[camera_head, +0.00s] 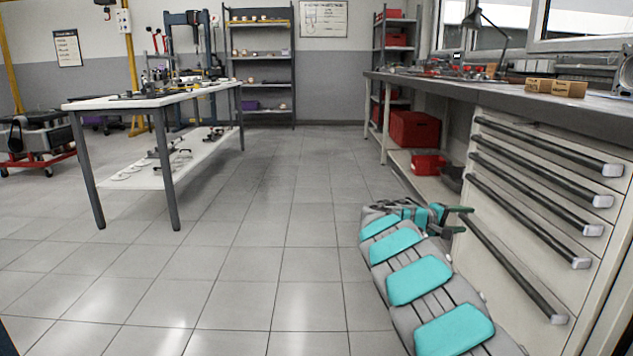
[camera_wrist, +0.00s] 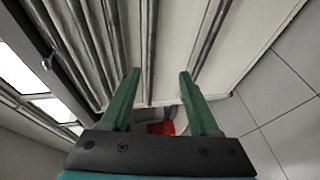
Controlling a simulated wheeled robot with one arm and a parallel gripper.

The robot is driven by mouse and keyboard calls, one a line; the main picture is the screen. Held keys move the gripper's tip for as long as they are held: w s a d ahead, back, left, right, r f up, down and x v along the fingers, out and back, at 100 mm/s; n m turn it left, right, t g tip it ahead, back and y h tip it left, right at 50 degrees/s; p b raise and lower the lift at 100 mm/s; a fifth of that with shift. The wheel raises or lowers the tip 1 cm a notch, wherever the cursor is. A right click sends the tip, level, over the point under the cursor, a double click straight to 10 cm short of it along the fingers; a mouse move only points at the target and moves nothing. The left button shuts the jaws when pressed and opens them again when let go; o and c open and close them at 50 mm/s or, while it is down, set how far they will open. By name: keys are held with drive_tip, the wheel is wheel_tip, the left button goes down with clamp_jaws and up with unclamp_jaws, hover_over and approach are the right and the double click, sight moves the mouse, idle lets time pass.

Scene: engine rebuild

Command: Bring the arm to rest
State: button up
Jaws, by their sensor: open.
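My arm (camera_head: 421,275), grey with teal pads, reaches forward low along the front of the drawer cabinet on the right in the head view. My gripper (camera_head: 468,220) is at its far end, beside the cabinet's left edge. In the wrist view my gripper (camera_wrist: 160,82) shows two green fingers held apart, with nothing between them. The drawer fronts lie beyond the fingertips in that view.
The drawer cabinet (camera_head: 525,185) with long handles stands close on the right under a workbench (camera_head: 440,88). Red bins (camera_head: 413,130) sit on its lower shelf. A white table (camera_head: 160,98) stands at left. The tiled floor (camera_head: 270,230) between is clear.

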drive_tip(key=s+d+r+m+g+y, duration=0.1)
drive_tip(key=s+d+r+m+g, duration=0.1)
drive_tip(key=s, duration=0.5)
drive_tip(key=s+d+r+m+g, duration=0.1)
drive_tip(key=s+r+g, duration=0.1)
drive_tip(key=s, duration=0.6)
drive_tip(key=s+a+f+m+g+y, duration=0.1)
drive_tip(key=s+y, duration=0.1)
drive_tip(key=s, duration=0.6)
drive_tip(key=s+a+f+m+g+y, duration=0.1)
drive_tip(key=s+a+y, duration=0.1)
drive_tip(key=s, duration=0.5)
drive_tip(key=s+a+f+n+y, duration=0.1)
drive_tip(key=s+a+f+y, duration=0.25)
drive_tip(key=s+a, duration=0.55)
drive_tip(key=s+a+f+g+y, duration=0.1)
drive_tip(key=s+a+f+y, duration=0.3)
drive_tip(key=s+a, duration=0.55)
drive_tip(key=s+a+f+n+y, duration=0.1)
drive_tip(key=s+a+f+y, duration=0.1)
drive_tip(key=s+a+f, duration=0.65)
wheel_tip(320, 180, up, 16)
drive_tip(key=s+d+p, duration=0.2)
drive_tip(key=p, duration=1)
drive_tip(key=shift+d, duration=0.15)
drive_tip(key=shift+s+f, duration=0.1)
drive_tip(key=shift+f, duration=0.05)
